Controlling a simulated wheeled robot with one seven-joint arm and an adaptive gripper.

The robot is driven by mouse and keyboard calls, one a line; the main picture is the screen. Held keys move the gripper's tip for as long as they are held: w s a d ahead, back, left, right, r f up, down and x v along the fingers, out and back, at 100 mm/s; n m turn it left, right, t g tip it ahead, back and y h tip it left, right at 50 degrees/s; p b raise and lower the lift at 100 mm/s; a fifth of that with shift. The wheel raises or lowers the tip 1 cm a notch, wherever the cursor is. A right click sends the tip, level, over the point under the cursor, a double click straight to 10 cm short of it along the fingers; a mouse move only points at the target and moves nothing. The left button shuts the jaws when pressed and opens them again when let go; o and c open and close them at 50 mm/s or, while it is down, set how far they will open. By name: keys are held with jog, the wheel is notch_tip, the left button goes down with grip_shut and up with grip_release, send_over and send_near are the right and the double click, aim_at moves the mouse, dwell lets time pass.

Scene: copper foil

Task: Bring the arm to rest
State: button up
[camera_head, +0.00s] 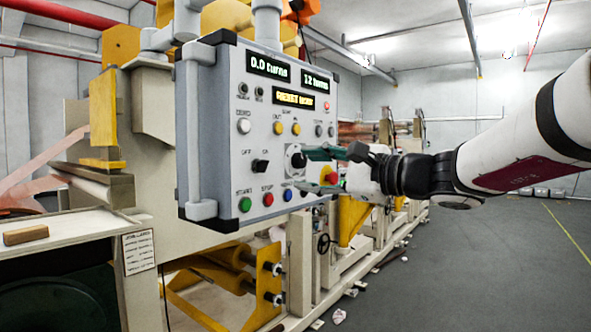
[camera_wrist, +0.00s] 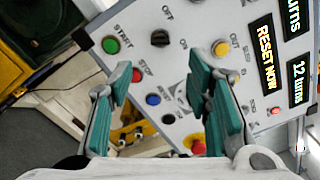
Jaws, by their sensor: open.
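My gripper (camera_head: 316,170) is open and empty, its green-padded fingers held in front of the control panel (camera_head: 222,150). In the head view the fingertips are close to the black rotary knob (camera_head: 296,158); I cannot tell if they touch it. In the wrist view the gripper (camera_wrist: 160,72) shows both pads apart, with the panel face and the blue button (camera_wrist: 153,99) between them. My white arm reaches in from the right, bent at the black wrist. The displays read "0.0 turns", "12 turns" and, in the wrist view, "RESET NOW" (camera_wrist: 267,57).
The panel carries a green start button (camera_head: 244,204), a red stop button (camera_head: 268,199) and a red mushroom button (camera_head: 331,178) near the lower finger. A wooden block (camera_head: 26,235) lies on the machine's table at left. The grey floor (camera_head: 480,265) at right is mostly clear.

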jog(key=shift+s+d, duration=0.15)
jog(key=shift+d, duration=0.05)
jog(key=s+f+n+g+h, duration=0.5)
jog(key=s+f+n, duration=0.2)
jog(key=s+f, duration=0.8)
jog(key=s+d+f+n+h, duration=0.3)
jog(key=s+d+f+h, duration=0.1)
jog(key=s+d, duration=0.3)
jog(key=s+d+f+n+g+h, duration=0.1)
jog(key=s+d+f+n+h, duration=0.2)
jog(key=s+d+f+h, duration=0.2)
jog(key=s+d+f, duration=0.1)
jog(key=s+d, duration=0.2)
jog(key=shift+s+d+n, duration=0.3)
jog(key=shift+s+n, duration=0.05)
jog(key=shift+n, duration=0.05)
